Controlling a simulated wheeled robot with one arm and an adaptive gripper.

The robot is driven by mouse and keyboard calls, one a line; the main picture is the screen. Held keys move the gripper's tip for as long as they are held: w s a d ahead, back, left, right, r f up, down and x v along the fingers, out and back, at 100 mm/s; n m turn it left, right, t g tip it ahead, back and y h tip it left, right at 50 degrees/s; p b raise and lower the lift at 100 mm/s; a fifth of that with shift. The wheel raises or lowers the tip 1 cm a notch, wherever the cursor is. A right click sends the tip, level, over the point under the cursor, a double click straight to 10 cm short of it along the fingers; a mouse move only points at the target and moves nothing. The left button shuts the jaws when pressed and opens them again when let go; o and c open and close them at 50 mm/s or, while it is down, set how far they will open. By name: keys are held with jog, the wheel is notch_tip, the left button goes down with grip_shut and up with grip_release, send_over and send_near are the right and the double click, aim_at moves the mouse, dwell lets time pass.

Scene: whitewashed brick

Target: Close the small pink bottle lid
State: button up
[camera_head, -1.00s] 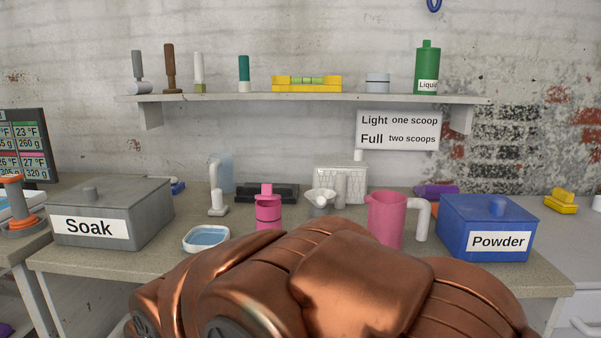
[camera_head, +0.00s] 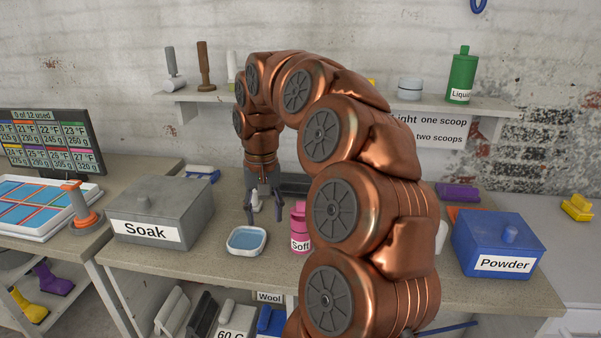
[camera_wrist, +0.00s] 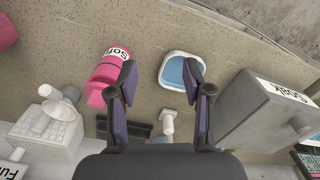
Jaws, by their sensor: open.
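The small pink bottle (camera_head: 300,236), labelled "Soft", stands on the table just left of my arm, which partly covers its label. It also shows in the wrist view (camera_wrist: 107,75), seen from above, with its pink lid end (camera_wrist: 96,95) toward the lower left. I cannot tell how far the lid is closed. My gripper (camera_head: 266,217) points down to the left of the bottle, its fingers apart. In the wrist view my gripper (camera_wrist: 160,68) has nothing held between its fingers, and its left finger overlaps the bottle's edge.
A blue-filled tray (camera_head: 246,240) lies left of the bottle. A small white fixture (camera_head: 256,203) stands behind my fingers. The grey Soak box (camera_head: 158,212) is at left, the blue Powder box (camera_head: 497,245) at right. A shelf (camera_head: 205,97) runs along the wall.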

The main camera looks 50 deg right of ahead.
aim_at(301, 202)
jog(key=d+r+m+p, duration=0.1)
jog(key=d+r, duration=0.1)
jog(key=d, duration=0.1)
jog(key=d+r+m+p, duration=0.1)
jog(key=d+r, duration=0.1)
jog(key=d, duration=0.2)
jog(key=d+r+m+p, duration=0.1)
jog(key=d+r+p, duration=0.1)
jog(key=d, duration=0.1)
jog(key=shift+s+d, duration=0.1)
jog(key=shift+d, duration=0.2)
jog(key=shift+s+d+m, duration=0.1)
jog(key=shift+d+m, duration=0.2)
jog(key=shift+d, duration=0.05)
jog(key=shift+d+f, duration=0.1)
jog(key=shift+f+p, duration=1.25)
jog(key=shift+f, duration=2.6)
grip_shut()
